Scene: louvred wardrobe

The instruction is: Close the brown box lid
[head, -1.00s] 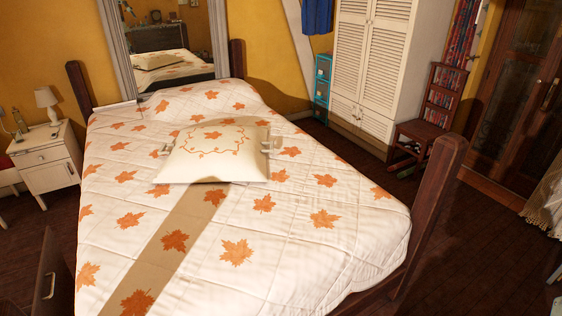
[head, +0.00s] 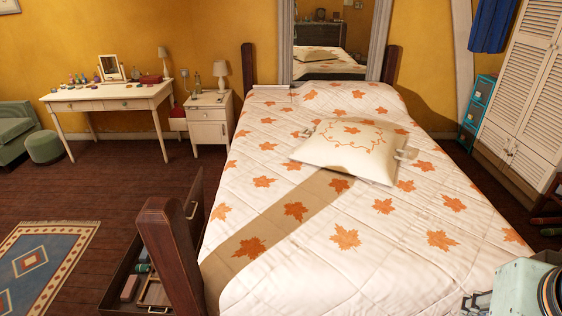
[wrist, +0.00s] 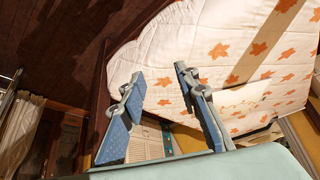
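A brown open box (head: 121,297) stands on the floor left of the bed in the head view, with several small items inside, partly hidden by the bedpost. A dark brown panel with a metal handle (head: 194,205) stands upright behind it. It looks like its raised lid, but I cannot tell how they join. My gripper (wrist: 158,80) is open and empty in the wrist view, its blue-padded fingers apart, facing the bed. The wrist view does not clearly show the box. Part of my pale green arm is at the head view's lower right, far from the box.
The bed (head: 300,220) with a cushion (head: 350,148) fills the middle. Its brown bedpost (head: 165,240) stands close to the box. A blue rug (head: 45,260) lies at left, with bare floor behind. A white desk (head: 105,98) and nightstand (head: 209,118) stand at the wall.

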